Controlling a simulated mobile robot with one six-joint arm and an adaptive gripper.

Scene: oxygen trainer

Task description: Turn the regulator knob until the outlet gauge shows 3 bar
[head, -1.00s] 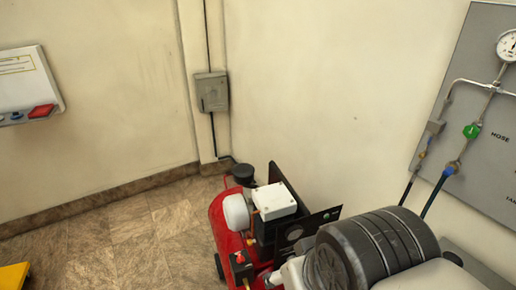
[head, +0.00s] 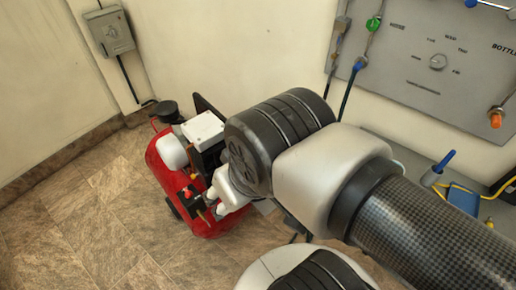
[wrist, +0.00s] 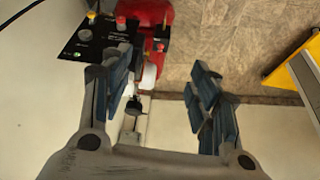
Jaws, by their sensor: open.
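The red compressor (head: 178,205) stands on the floor at the left in the head view, with a small red knob (head: 189,193) on its front; I cannot tell whether it is the regulator knob. Its red body (wrist: 154,18) and black panel (wrist: 95,36) with a red-topped part (wrist: 121,20) show in the wrist view. No outlet gauge is in view now. My gripper (wrist: 165,82) is open and empty, its blue fingers apart. My arm hides it in the head view.
A green handle (head: 374,24) and an orange knob (head: 495,118) are on the wall panel. A grey box (head: 109,31) is on the left wall. A yellow thing (wrist: 290,68) is at the right of the wrist view. Tiled floor (head: 80,225) is clear at left.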

